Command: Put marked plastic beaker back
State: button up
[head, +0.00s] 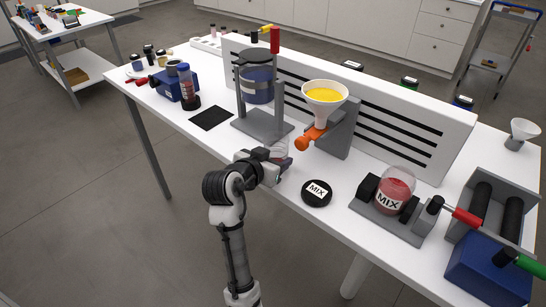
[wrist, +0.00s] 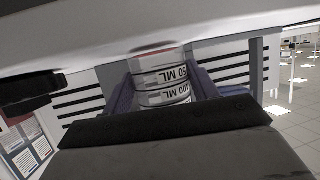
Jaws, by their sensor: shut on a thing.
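The marked plastic beaker is clear; in the head view its upper part (head: 279,150) shows at my gripper (head: 282,163), just above or at the table in front of the grey stand. In the wrist view the beaker (wrist: 163,86) sits between my purple-blue fingers, with printed bands reading 50 ML and 100 ML. My gripper is shut on it. My own wrist hides part of the beaker in the head view, and I cannot tell whether its base touches the table.
A funnel of yellow powder (head: 325,94) on a grey holder with an orange handle stands close right. A grey stand (head: 262,126) holds a blue-filled vessel behind. A black MIX disc (head: 317,192) and red MIX jar (head: 394,194) lie right. A black square mat (head: 211,117) lies bare left.

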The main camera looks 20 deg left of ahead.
jog(key=shift+f, duration=0.2)
jog(key=o, duration=1)
jog(key=shift+r, duration=0.2)
